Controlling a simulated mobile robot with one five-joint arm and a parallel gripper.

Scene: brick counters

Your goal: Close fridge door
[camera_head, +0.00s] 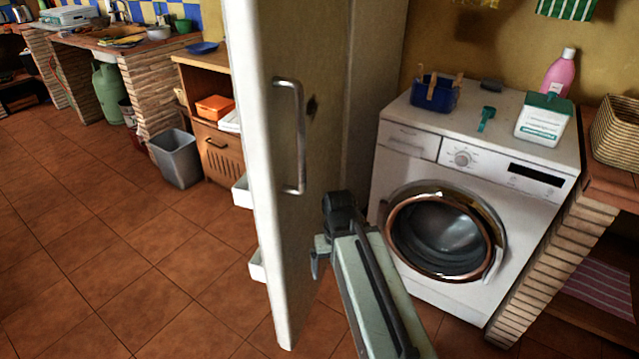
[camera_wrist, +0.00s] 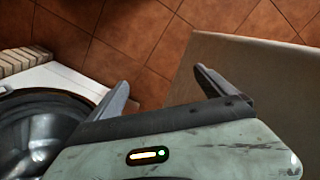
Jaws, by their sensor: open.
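The fridge door (camera_head: 255,150) stands open and upright in the head view, its edge towards me. Its outer face with a metal handle (camera_head: 301,140) is on the right, and white door shelves (camera_head: 243,192) show on its left side. Part of the fridge body (camera_head: 372,100) shows behind it. My gripper (camera_head: 322,250) is low, below the handle and on the outer-face side of the door. In the wrist view my gripper (camera_wrist: 160,88) is open and empty, with a beige panel, seemingly the door (camera_wrist: 262,75), by its right finger. I cannot tell whether they touch.
A washing machine (camera_head: 440,225) stands close to the right of my arm, with bottles and a blue basket (camera_head: 434,94) on top. A brick counter (camera_head: 560,235) is further right. A grey bin (camera_head: 176,158) and wooden cabinet (camera_head: 215,150) stand left. The tiled floor (camera_head: 110,260) at left is clear.

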